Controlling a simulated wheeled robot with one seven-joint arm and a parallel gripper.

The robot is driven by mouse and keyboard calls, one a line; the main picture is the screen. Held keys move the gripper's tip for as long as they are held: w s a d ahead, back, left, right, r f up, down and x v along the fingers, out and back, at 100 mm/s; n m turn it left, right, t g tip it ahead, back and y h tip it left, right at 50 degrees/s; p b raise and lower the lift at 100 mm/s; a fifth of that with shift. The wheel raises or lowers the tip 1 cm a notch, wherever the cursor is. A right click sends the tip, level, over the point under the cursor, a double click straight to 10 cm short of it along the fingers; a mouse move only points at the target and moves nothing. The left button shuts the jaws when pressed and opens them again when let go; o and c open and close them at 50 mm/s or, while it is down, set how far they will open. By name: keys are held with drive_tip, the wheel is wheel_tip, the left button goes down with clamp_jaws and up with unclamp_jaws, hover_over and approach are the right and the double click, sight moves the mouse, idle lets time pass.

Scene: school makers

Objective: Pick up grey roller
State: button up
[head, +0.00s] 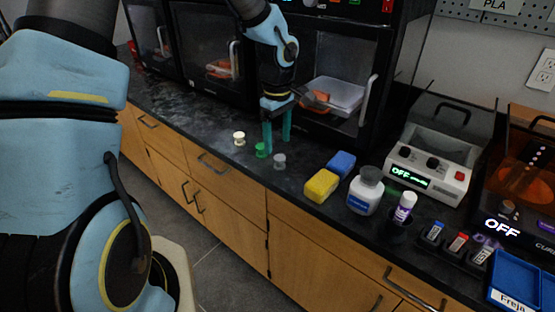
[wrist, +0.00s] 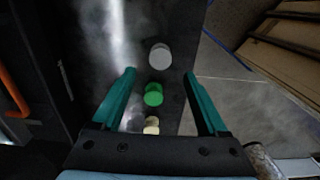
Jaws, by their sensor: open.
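The grey roller (head: 280,160) is a small spool-like piece standing on the dark counter near its front edge. In the wrist view the grey roller (wrist: 160,57) lies ahead of the fingertips, between their lines. A green roller (head: 261,150) stands just left of it, and in the wrist view the green roller (wrist: 153,94) sits between my fingers. A cream roller (head: 239,138) stands further left; in the wrist view it (wrist: 151,125) is partly hidden by the gripper's palm. My gripper (head: 277,147) is open and empty, its teal fingers pointing down; it also shows in the wrist view (wrist: 161,82).
To the right on the counter (head: 204,130) stand a yellow block (head: 322,186), a blue block (head: 341,164), a white bottle (head: 365,192) and a purple-white glue stick (head: 404,207). Black printers (head: 208,50) line the back, close behind my gripper. The counter's front edge is near the rollers.

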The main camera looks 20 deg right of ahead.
sight(280, 158)
drive_tip(key=shift+s+d+f+p, duration=0.15)
drive_tip(key=shift+f+p, duration=0.3)
drive_tip(key=shift+f, duration=1.15)
drive_tip(key=shift+s+d+f+p, duration=0.15)
drive_tip(key=shift+f+p, duration=0.25)
drive_tip(key=shift+f, duration=1.15)
drive_tip(key=shift+a, duration=0.1)
clamp_jaws()
